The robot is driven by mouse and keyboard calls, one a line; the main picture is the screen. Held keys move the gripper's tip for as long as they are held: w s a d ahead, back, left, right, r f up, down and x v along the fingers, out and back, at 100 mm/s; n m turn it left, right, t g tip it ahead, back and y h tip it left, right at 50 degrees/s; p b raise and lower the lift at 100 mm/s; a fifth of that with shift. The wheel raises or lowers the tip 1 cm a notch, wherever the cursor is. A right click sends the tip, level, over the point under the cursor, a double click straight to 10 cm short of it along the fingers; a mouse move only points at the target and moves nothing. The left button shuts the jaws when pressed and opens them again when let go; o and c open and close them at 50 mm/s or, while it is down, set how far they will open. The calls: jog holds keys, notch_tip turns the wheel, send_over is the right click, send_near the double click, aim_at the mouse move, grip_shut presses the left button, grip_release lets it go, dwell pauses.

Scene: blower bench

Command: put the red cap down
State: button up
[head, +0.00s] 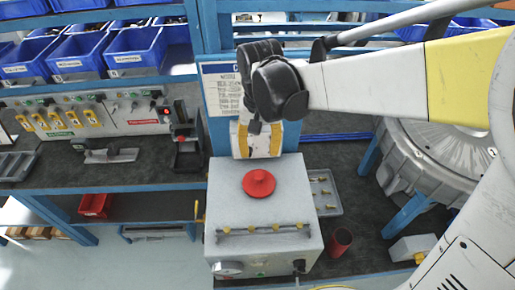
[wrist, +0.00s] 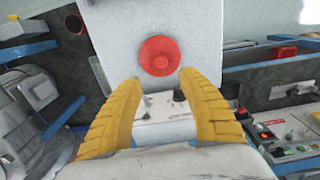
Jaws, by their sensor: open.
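The red cap (head: 258,183), round with a raised knob in its middle, sits on the top face of the grey box (head: 225,200). In the wrist view the cap (wrist: 160,56) shows whole, just beyond the fingertips and between their lines. My gripper (head: 258,150) has yellow fingers and appears behind the cap in the head view. In the wrist view the gripper (wrist: 160,80) has its fingers spread apart with nothing between them. I cannot tell its exact height above the box.
The box front carries a gauge (head: 227,268) and a yellow-fitted rail (head: 265,229). A grey tray (head: 325,195) and a red cup (head: 340,241) stand right of the box. A large round metal housing (head: 430,150) is farther right. Blue bins (head: 135,50) line the back left.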

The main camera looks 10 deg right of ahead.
jog(key=s+d+r+t, duration=0.3)
jog(key=s+d, duration=0.2)
jog(key=d, duration=0.1)
jog(key=s+d+r+t, duration=0.3)
jog(key=s+d+t, duration=0.1)
jog(key=d, duration=0.3)
jog(key=shift+s+d+r, duration=0.25)
jog(key=shift+s, duration=0.6)
jog(key=shift+s, duration=0.1)
